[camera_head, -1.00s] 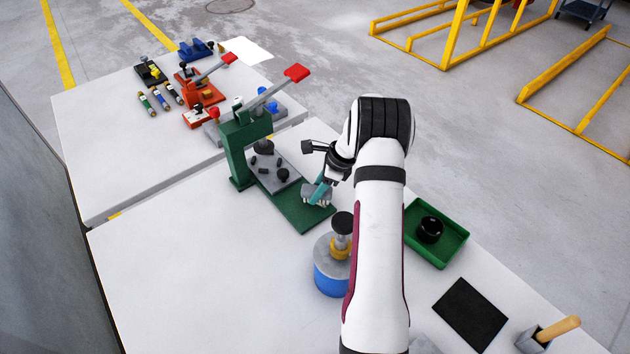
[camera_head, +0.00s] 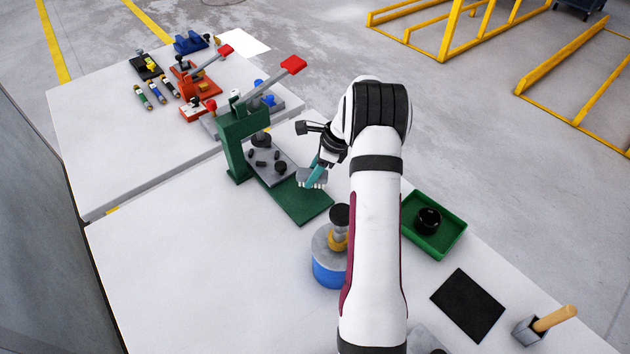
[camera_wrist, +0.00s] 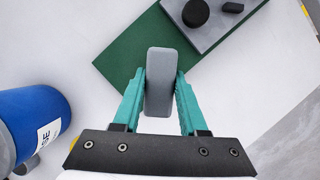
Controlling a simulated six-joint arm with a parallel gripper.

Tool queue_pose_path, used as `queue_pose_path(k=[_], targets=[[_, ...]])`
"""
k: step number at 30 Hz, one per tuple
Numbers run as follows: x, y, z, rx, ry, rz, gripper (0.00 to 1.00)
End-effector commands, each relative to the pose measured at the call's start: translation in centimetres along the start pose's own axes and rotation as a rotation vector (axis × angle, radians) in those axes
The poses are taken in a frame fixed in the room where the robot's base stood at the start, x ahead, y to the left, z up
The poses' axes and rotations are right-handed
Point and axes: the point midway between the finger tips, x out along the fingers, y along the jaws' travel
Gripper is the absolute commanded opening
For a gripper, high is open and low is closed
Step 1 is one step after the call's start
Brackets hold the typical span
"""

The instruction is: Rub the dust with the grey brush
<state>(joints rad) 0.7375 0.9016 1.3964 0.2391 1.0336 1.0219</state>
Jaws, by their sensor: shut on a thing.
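My gripper (camera_wrist: 160,100) has teal fingers and is shut on the grey brush (camera_wrist: 159,70), seen from its back in the wrist view. In the head view, the brush (camera_head: 309,179) hangs from my gripper (camera_head: 318,172) with its pale bristles downward. It is above the green base plate (camera_head: 306,207) of the green press (camera_head: 232,145), close to the grey plate (camera_head: 272,163) with dark round parts on it. The brush looks raised, clear of the surface. No dust can be made out in either view.
A blue and grey cylinder (camera_head: 328,272) with a black knob stands in front of the press. A green tray (camera_head: 444,238) holds a black round part. A black mat (camera_head: 469,305) and a grey holder with a wooden handle (camera_head: 553,319) lie right. The table's left front is clear.

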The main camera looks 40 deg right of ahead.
Motion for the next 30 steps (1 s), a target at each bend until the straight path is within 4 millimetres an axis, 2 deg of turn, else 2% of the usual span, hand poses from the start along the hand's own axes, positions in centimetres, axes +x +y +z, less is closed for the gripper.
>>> queue_pose_path(k=[18,30], targets=[[-4.9,0.0,2.0,0.0,0.0,-0.001,0.0],[-5.2,0.0,2.1,0.001,0.0,0.0,0.0]])
